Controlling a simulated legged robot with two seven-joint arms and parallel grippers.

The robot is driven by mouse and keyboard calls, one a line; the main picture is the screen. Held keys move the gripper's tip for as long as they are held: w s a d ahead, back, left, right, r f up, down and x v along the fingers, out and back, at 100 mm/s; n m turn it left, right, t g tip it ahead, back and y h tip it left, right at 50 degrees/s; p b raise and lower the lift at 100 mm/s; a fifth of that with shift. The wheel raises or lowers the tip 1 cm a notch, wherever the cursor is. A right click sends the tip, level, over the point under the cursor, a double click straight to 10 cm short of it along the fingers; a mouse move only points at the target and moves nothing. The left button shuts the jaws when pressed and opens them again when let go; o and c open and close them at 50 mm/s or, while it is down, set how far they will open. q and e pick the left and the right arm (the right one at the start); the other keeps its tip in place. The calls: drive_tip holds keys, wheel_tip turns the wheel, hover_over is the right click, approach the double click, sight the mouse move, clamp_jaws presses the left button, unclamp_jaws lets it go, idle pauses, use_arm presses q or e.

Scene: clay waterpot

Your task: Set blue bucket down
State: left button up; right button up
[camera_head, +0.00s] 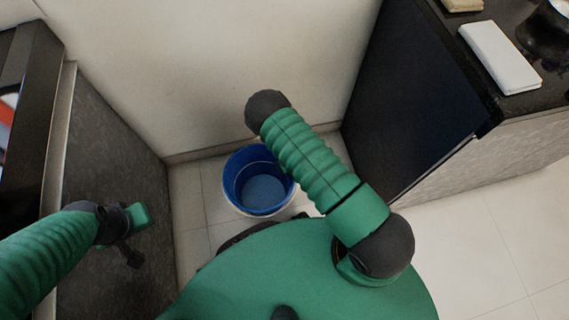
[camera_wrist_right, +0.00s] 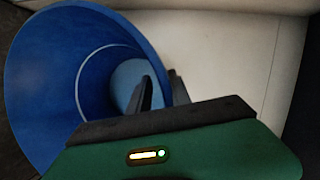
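The blue bucket (camera_head: 237,172) is upright or nearly so in the head view, above or on the floor tiles between the dark cabinets. Whether its base touches the floor cannot be told. It fills the left of the right wrist view (camera_wrist_right: 40,70), its mouth facing the camera. My right gripper (camera_wrist_right: 160,80) has one dark finger inside the bucket and the other outside its rim, set close together on the wall. In the head view my right arm hides this gripper. My left gripper (camera_head: 131,257) hangs at the left, away from the bucket; its finger opening is unclear.
A dark cabinet (camera_head: 120,180) stands at the left and another (camera_head: 415,100) at the right. A pale wall (camera_head: 190,80) closes the back. Light floor tiles (camera_head: 190,205) show around the bucket. A white slab (camera_head: 500,57) lies on the right counter.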

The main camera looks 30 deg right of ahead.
drive_tip(key=p+v, duration=0.6)
drive_tip(key=v, duration=0.6)
drive_tip(key=w+r+m+h, duration=0.2)
drive_tip(key=w+r+m, duration=0.2)
drive_tip(key=r+m, duration=1.2)
drive_tip(key=s+a+r+m+g, duration=0.1)
drive_tip(key=s+r+m, duration=0.4)
drive_tip(key=m, duration=0.5)
drive_tip(key=s+a+r+m, duration=0.4)
drive_tip(key=s+r+m, duration=0.1)
drive_tip(key=r+m, duration=0.4)
drive_tip(key=shift+a+m+g+y, duration=0.3)
drive_tip(key=shift+m+g, duration=0.1)
drive_tip(key=shift+m, duration=0.2)
drive_tip(key=w+p+v, duration=0.3)
drive_tip(key=p+v, duration=1.3)
drive_tip(key=p, duration=0.1)
drive_tip(key=w+r+p+v, duration=0.1)
drive_tip(key=w+p+v, duration=0.3)
drive_tip(key=p+v, duration=1.2)
drive_tip(key=shift+w+d+r+p, duration=0.25)
drive_tip(key=shift+w+r+p, duration=0.05)
drive_tip(key=shift+r+p, duration=0.3)
